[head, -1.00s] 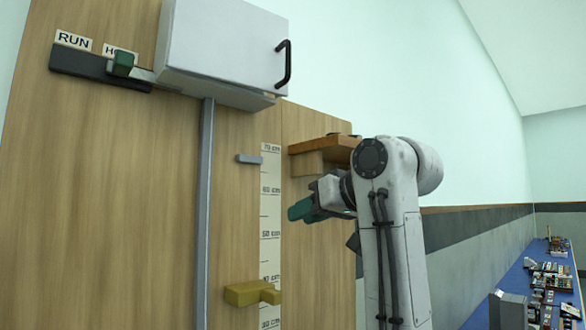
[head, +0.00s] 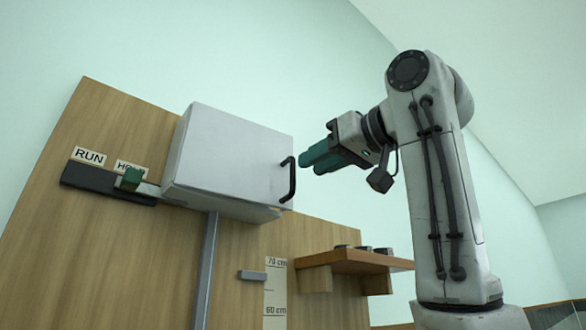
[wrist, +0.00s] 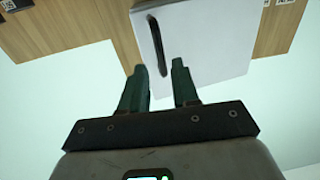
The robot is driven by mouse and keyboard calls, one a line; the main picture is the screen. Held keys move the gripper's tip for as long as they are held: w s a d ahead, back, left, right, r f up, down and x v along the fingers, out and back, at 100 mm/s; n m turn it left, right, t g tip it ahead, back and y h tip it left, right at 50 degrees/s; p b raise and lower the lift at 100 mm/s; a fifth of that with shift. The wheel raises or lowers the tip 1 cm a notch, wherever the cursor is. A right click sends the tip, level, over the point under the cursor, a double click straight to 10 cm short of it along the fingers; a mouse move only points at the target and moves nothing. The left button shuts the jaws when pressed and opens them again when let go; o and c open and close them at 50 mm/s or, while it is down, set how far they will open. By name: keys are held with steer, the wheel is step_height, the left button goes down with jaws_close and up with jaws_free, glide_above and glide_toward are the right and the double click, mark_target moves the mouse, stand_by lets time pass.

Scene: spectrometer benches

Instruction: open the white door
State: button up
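The white door (head: 228,155) is the front of a box on a wooden panel. It looks closed. Its black bar handle (head: 290,178) stands near the door's right edge. My gripper (head: 303,164) has teal fingers pointing left, just right of the handle in the head view. The handle is not between the fingers.
A green slider knob (head: 131,179) sits on a dark rail (head: 105,184) under the RUN label, left of the box. A wooden shelf (head: 350,262) with several dark round items stands below right. A grey post (head: 206,270) runs below the box.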

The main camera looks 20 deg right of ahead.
mark_target(293, 186)
steer(key=p+x, duration=0.2)
steer(key=x, duration=0.5)
steer(key=shift+c, duration=0.3)
steer(key=shift+s, duration=0.1)
jaws_close()
